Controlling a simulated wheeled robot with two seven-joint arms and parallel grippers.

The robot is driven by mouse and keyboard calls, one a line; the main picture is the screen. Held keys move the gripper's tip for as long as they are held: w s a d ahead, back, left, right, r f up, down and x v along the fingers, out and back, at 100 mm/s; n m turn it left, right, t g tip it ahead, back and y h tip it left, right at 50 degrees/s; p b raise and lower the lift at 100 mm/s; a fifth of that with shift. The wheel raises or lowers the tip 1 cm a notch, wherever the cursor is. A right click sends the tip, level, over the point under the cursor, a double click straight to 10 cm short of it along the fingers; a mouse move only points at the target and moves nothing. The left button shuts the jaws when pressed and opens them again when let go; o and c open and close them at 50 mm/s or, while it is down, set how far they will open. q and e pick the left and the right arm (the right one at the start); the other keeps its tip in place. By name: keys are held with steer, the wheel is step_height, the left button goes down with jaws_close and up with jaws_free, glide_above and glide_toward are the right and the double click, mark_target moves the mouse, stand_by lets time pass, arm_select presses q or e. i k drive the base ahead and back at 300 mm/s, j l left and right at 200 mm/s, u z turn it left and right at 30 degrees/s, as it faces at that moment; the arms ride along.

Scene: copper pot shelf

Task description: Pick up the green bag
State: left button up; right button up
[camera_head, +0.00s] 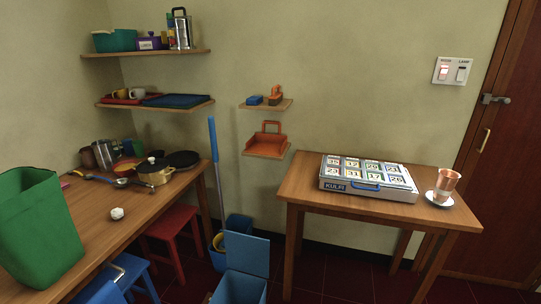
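A green bag (40,232) stands upright on the left wooden table, near the lower left of the head view. Its top looks open, and its left side is cut off by the frame edge. Neither of my grippers shows in this view, and nothing is seen touching the bag.
The left table (128,236) also holds a small white lump (117,213), a brass pot (154,176) and dark pans. A blue stool (132,268) and a red stool (176,232) stand below. A right table (430,213) bears a numbered box (368,178).

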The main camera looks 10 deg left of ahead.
mark_target(41, 242)
steer(key=u, duration=2.1)
steer(key=i+j, duration=0.1)
steer(key=i+j+z, duration=0.15)
steer(key=j+z, duration=0.15)
steer(key=i+j+z, duration=0.15)
steer(key=j+z, duration=0.15)
steer(key=i+j+z, duration=0.1)
steer(key=j+z, duration=0.5)
steer(key=j, duration=0.2)
